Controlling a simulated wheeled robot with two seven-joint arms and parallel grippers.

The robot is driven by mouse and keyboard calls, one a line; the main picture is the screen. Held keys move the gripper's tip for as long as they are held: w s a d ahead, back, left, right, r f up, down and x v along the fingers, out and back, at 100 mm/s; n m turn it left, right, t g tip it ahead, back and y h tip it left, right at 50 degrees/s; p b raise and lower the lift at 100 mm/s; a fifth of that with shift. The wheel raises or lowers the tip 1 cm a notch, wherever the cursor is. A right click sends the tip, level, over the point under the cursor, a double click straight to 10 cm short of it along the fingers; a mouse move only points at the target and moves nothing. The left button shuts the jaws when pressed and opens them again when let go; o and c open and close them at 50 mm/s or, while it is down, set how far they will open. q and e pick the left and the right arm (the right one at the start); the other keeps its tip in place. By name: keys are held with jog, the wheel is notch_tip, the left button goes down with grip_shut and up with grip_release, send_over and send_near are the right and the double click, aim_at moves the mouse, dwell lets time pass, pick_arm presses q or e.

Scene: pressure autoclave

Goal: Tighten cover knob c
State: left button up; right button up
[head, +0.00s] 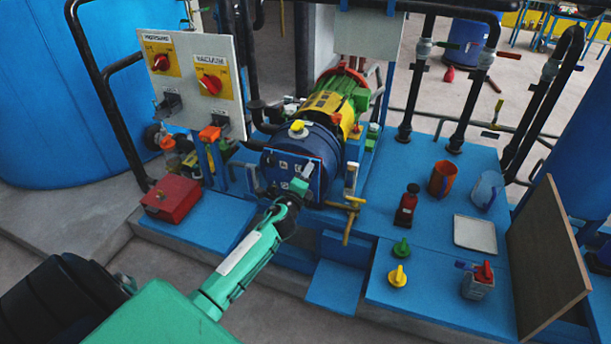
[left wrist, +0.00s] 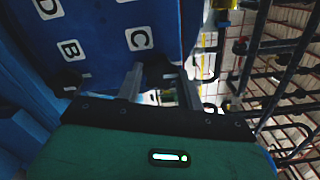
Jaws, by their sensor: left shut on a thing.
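The blue cover (head: 273,170) with white letter labels is on the front of the blue pump drum in the middle of the head view. In the left wrist view the cover (left wrist: 100,22) shows labels D, B and C. The dark cover knob c (left wrist: 158,72) is beside label C, between my left fingers. My left gripper (head: 301,184) is at the cover's lower right corner and is shut on this knob. Another dark knob (left wrist: 69,80) sits near label B. The gripper hides knob c in the head view. My right gripper is out of view.
A brass valve handle (head: 347,222) sticks out just right of the gripper. A red box (head: 171,199) lies at left, below the switch panel (head: 194,80).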

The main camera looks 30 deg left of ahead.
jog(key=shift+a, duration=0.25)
pick_arm(q)
jog(key=o, duration=1)
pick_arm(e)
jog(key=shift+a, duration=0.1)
pick_arm(q)
jog(key=shift+s, duration=0.1)
jog(key=b+v, duration=0.1)
jog(key=v, duration=1.2)
jog(key=shift+s+d, duration=0.2)
jog(key=shift+s, duration=0.1)
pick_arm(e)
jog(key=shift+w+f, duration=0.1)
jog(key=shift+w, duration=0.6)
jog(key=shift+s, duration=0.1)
